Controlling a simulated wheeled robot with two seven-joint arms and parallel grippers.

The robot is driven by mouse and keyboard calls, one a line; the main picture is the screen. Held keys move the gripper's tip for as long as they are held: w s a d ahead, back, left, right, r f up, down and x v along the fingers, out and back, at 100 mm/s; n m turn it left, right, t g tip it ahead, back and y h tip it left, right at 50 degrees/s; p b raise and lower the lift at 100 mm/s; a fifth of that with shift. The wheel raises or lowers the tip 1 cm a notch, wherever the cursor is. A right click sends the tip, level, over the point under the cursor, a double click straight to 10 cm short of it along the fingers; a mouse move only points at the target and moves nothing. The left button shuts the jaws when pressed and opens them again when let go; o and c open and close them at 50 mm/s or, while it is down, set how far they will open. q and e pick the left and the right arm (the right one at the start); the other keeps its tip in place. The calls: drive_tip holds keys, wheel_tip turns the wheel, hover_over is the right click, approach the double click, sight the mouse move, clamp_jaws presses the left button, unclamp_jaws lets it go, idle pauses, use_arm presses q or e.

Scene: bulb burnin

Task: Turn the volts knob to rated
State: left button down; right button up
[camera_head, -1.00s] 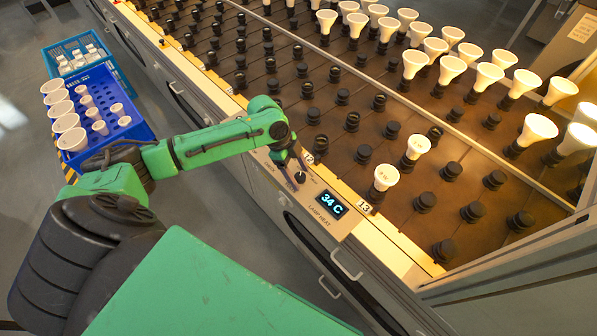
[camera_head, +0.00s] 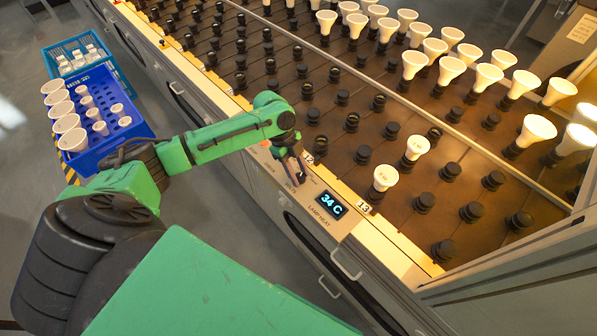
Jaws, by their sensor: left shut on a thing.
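The volts knob (camera_head: 300,178) is a small dark knob on the bench's front panel, left of the lit display (camera_head: 331,205) that reads 34 C above the words LAMP HEAT. My left gripper (camera_head: 297,176) is over the knob, pointing down, with its dark fingers shut on it. The fingers hide most of the knob and its markings, so its setting cannot be read. My right gripper is not in view.
The bench top (camera_head: 400,220) holds rows of black sockets, many with white bulbs at the upper right. Two lit bulbs (camera_head: 385,177) stand near the panel. A blue crate (camera_head: 105,145) with bulbs stands on the floor at left, beside a teal crate (camera_head: 75,45).

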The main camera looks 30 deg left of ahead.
use_arm(q)
drive_tip(key=m, duration=0.2)
drive_tip(key=m+g, duration=0.1)
drive_tip(key=m, duration=0.1)
drive_tip(key=shift+w+m+g+y+b, duration=0.15)
drive_tip(key=shift+m+g+y+b, duration=0.15)
drive_tip(key=shift+y, duration=0.1)
idle(0.4)
drive_tip(key=shift+c, duration=2.2)
unclamp_jaws()
drive_tip(key=shift+r, duration=0.1)
drive_tip(key=b+v, duration=0.1)
drive_tip(key=v, duration=1.3)
drive_tip(key=shift+r, duration=0.2)
